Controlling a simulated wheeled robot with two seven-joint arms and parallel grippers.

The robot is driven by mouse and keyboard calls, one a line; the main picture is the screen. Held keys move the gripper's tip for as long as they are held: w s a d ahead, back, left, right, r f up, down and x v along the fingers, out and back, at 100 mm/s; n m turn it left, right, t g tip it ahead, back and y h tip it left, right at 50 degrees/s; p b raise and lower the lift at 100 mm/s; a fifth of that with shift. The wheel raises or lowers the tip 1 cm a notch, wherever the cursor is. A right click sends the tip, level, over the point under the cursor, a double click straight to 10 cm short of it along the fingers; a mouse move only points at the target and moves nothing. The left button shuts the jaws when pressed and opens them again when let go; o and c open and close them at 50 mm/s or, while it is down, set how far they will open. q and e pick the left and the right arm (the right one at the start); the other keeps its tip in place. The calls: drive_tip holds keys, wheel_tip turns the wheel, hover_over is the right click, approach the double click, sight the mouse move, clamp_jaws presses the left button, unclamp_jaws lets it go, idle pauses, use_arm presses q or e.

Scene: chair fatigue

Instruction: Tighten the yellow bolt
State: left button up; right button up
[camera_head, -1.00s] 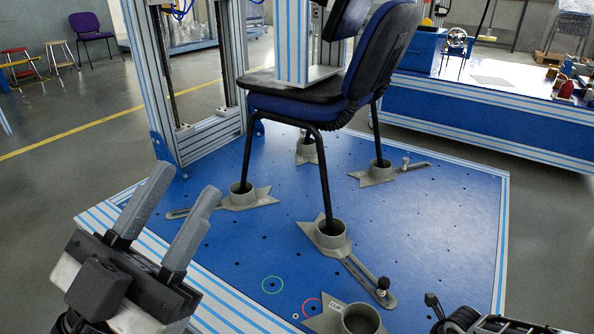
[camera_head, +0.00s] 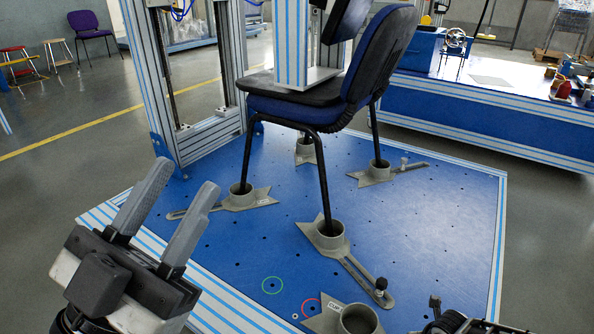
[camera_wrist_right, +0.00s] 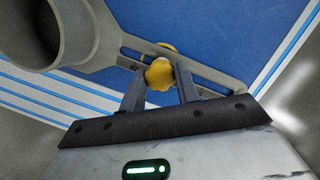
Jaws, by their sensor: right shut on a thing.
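The yellow bolt (camera_wrist_right: 159,75) shows in the right wrist view, on the slotted arm of a grey chair-leg holder (camera_wrist_right: 85,45). My right gripper (camera_wrist_right: 160,80) is shut on it, one finger on each side of its knob. The bolt is not visible in the head view, where only a dark part of my right arm shows at the bottom right. My left gripper (camera_head: 183,180) is open and empty, its two grey fingers apart, at the lower left beside the blue platform.
The blue platform (camera_head: 440,220) carries a chair (camera_head: 295,100) with legs in grey cup holders. One holder has a black bolt (camera_head: 381,284). An empty holder (camera_head: 357,320) lies at the front edge, near green and red circles. A metal frame stands behind.

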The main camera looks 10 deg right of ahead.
drive_tip(key=shift+a+r+m+p, duration=0.15)
drive_tip(key=shift+m+p, duration=0.4)
drive_tip(key=shift+m, duration=0.55)
drive_tip(key=shift+m+h, duration=0.5)
drive_tip(key=shift+m, duration=0.4)
drive_tip(key=o, duration=1)
